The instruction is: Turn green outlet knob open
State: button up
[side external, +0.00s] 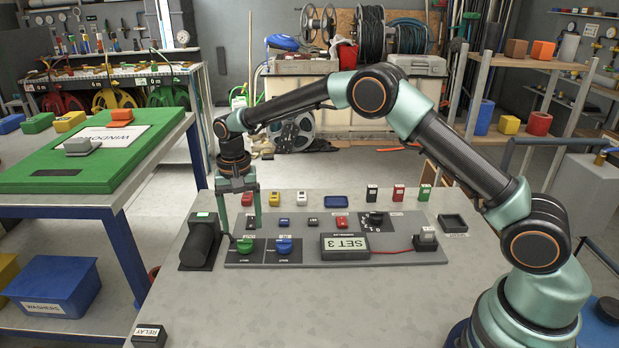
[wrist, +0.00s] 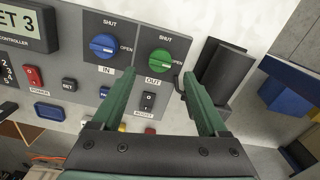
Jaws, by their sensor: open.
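The green outlet knob (wrist: 159,62) sits on a dark plate marked SHUT above, OPEN to its right and OUT below in the wrist view. I cannot clearly tell which mark it points to. It also shows at the left of the grey control panel (side external: 310,254) in the side view (side external: 244,245). My gripper (wrist: 158,75) is open and empty, pointing down, with its two green fingers spread to either side of the knob in the picture. In the side view my gripper (side external: 245,225) hangs above the knob, apparently not touching it.
The blue IN knob (wrist: 103,46) is just left of the green one in the wrist view. The SET 3 controller (side external: 345,246) and small switches share the panel.

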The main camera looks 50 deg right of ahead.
notch_tip(320, 180, up, 6)
jog(key=shift+r, duration=0.25)
jog(key=shift+r, duration=0.1)
notch_tip(320, 180, up, 6)
jog(key=n+t, duration=0.1)
send_over(245, 241)
jog(key=s+d, duration=0.3)
jog(key=s+d+r+n+t, duration=0.2)
jog(key=s+d+r, duration=0.1)
jog(key=s+r, duration=0.35)
jog(key=s+d+f+n+t, duration=0.1)
jog(key=s+d+n, duration=0.1)
jog(key=s, duration=0.5)
jog(key=s+d+n+t, duration=0.1)
jog(key=s+d+n, duration=0.1)
jog(key=s, duration=0.6)
jog(key=shift+s+f+t, duration=0.2)
jog(key=shift+f+t, duration=0.1)
jog(key=shift+f, duration=0.1)
